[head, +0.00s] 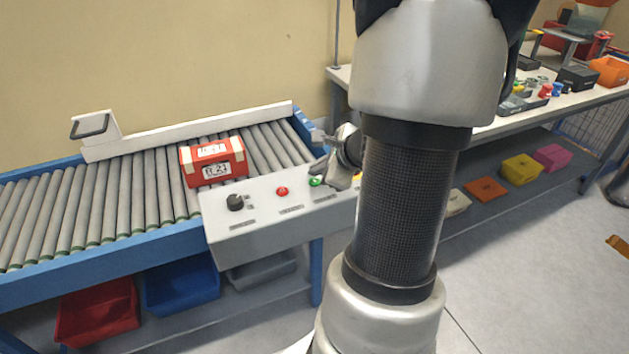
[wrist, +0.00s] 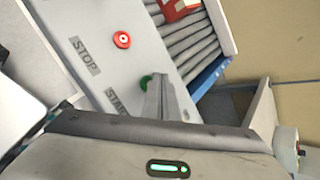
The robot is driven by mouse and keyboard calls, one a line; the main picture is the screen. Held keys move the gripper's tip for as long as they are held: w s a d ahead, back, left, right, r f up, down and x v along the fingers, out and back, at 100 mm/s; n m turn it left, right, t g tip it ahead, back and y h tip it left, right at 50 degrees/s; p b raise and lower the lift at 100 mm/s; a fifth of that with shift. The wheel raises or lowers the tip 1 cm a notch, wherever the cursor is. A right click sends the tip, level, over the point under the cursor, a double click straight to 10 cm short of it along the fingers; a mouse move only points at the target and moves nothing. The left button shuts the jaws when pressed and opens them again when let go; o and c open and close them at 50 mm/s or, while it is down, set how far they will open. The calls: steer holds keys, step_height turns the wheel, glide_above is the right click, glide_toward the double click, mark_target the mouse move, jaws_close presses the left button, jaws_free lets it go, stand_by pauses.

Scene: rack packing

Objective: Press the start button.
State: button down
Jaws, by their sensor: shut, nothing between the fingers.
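The green start button (head: 315,182) sits on the sloped grey control panel (head: 262,222), right of the red stop button (head: 282,191). In the wrist view the green button (wrist: 145,83) shows beside the "START" label, partly hidden by my fingers. My gripper (head: 322,170) is shut and empty, with its fingertips close over the green button. In the wrist view the shut fingers (wrist: 157,80) overlap the button's edge; I cannot tell whether they touch it. The red stop button (wrist: 122,40) is in clear view there.
A dark knob (head: 235,202) is at the panel's left. A red box (head: 213,161) stands on the roller conveyor (head: 120,198) behind the panel. A white guide rail (head: 200,130) runs along the back. A workbench (head: 490,130) with bins stands at right.

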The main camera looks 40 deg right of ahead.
mark_target(318, 183)
steer(key=shift+f+b, duration=0.4)
steer(key=shift+b, duration=0.1)
steer(key=shift+f+b, duration=0.4)
steer(key=shift+b, duration=0.1)
stand_by(0.5)
steer(key=shift+r, duration=0.1)
steer(key=shift+r+p, duration=0.65)
steer(key=shift+r, duration=0.1)
step_height(318, 183, up, 5)
steer(key=p, duration=0.4)
